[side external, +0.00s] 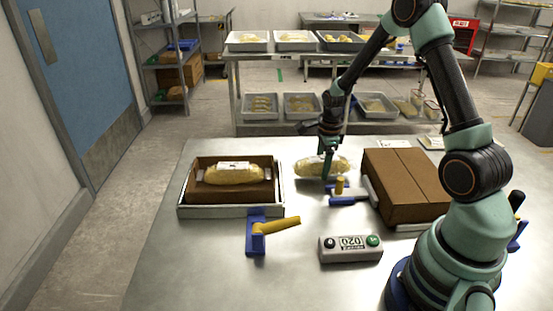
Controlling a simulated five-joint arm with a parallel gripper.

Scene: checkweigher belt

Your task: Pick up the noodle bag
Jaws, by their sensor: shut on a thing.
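A noodle bag (308,169), yellowish with a pale label, is at my gripper (328,168) near the back middle of the metal table. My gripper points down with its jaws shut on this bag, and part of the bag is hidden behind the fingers. I cannot tell whether the bag touches the table or is slightly raised. A second, similar yellow bag with a white label (235,174) lies in an open brown box (263,190) to the left.
The box sits in a grey tray (228,212). A closed brown carton (405,185) stands right of my gripper. Blue-and-yellow brackets (257,238) and a small display unit (350,249) stand nearer the front. The front left table is clear.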

